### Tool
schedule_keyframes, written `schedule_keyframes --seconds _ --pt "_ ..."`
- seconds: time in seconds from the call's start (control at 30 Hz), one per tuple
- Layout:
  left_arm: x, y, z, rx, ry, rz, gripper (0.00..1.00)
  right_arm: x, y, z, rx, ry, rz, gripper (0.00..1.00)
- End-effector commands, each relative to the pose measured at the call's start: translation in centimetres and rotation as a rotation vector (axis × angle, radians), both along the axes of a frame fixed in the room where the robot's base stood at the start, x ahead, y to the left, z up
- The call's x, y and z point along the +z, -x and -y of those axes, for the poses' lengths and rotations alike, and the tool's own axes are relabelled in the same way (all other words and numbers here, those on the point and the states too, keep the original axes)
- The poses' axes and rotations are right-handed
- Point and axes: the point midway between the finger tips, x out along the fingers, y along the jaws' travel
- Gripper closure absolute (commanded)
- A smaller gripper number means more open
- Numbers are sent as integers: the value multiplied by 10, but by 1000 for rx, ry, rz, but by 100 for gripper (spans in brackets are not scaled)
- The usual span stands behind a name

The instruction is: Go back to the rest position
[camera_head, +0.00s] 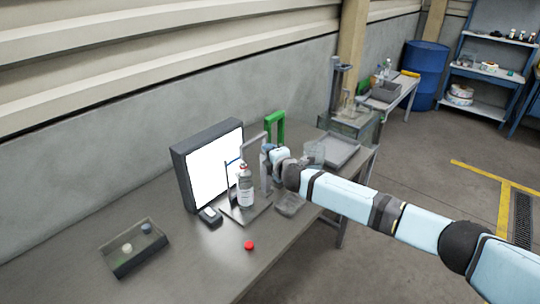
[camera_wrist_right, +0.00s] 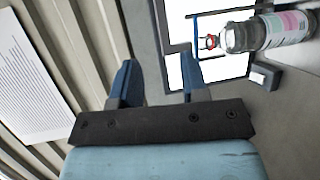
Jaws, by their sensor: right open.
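My right arm comes in from the right in the head view. Its gripper (camera_head: 267,150) is above the table, behind and to the right of a labelled bottle (camera_head: 245,188). In the right wrist view the two blue fingers of this gripper (camera_wrist_right: 158,78) are apart with nothing between them. The bottle (camera_wrist_right: 280,30) shows at the upper right there, clear of the fingers. It stands upright on a small grey stand (camera_head: 246,212) in front of a bright white panel (camera_head: 213,168). My left gripper is not in view.
A red cap (camera_head: 249,245) lies on the table in front. A shallow tray (camera_head: 134,250) with small pieces is at the front left. A green frame (camera_head: 275,122) and a grey tray (camera_head: 340,148) stand near my right gripper. The front table surface is mostly clear.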

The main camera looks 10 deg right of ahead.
Motion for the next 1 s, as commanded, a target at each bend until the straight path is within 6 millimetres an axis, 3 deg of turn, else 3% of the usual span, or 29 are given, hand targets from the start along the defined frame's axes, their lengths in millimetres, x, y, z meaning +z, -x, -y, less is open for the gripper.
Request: schedule_keyframes --seconds 0.33,0.47,0.57,0.73,0.87,1.0 --pt "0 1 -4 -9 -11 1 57 -1 2 0 0 -4 -2 59" --pt "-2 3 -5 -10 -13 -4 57 -23 21 -12 11 -61 -49 59" --pt "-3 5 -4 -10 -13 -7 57 -57 55 -29 20 -172 -131 59" --pt "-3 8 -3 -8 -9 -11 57 -114 132 -52 3 -428 -305 59" --pt "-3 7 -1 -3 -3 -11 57 -146 189 -55 -42 -619 -425 59" --pt "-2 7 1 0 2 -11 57 -174 248 -45 -118 -816 -536 59"
